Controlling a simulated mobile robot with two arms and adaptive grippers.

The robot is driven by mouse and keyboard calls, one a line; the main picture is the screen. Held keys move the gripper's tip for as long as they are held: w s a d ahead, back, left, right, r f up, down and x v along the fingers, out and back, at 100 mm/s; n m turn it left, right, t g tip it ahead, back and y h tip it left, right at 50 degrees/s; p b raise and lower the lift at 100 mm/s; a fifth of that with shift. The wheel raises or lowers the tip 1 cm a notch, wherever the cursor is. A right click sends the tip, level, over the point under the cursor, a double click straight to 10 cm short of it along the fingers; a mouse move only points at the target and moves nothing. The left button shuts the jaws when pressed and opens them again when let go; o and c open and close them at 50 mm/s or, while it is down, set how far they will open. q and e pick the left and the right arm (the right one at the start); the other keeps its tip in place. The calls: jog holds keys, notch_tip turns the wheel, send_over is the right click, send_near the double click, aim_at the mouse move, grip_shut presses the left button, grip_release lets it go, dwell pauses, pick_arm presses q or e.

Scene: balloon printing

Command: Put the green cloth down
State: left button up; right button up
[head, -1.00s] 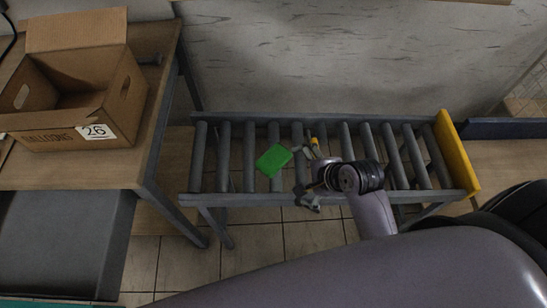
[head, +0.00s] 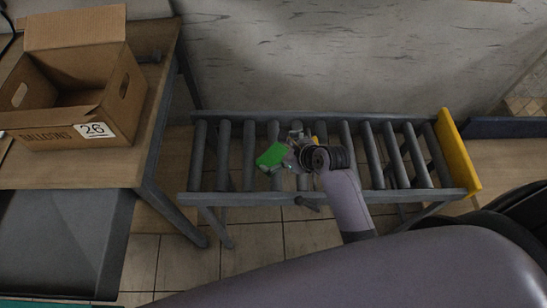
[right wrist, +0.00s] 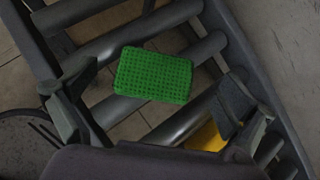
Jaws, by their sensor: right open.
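The green cloth (head: 271,156) is a small flat textured rectangle on the rollers of the grey conveyor (head: 340,198). In the right wrist view the cloth (right wrist: 152,75) lies ahead of and between my fingers. My right gripper (head: 290,157) is right beside the cloth in the head view and covers its right edge. In the right wrist view my right gripper (right wrist: 155,100) is open, its two fingers wide apart, with nothing between the tips. I cannot tell whether a finger touches the cloth. My left gripper is not in view.
A cardboard box (head: 50,137) marked 26 stands open on the wooden table (head: 60,175) at the left. A yellow end plate (head: 458,155) closes the conveyor's right end. The wall (head: 330,60) rises behind. Several rollers to the right are bare.

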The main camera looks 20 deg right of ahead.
aim_at(267, 151)
jog(key=shift+d+b+x, duration=0.2)
jog(key=shift+b+x, duration=0.2)
jog(key=shift+x, duration=3.8)
jog(key=shift+s+f, duration=0.15)
jog(key=c, duration=0.8)
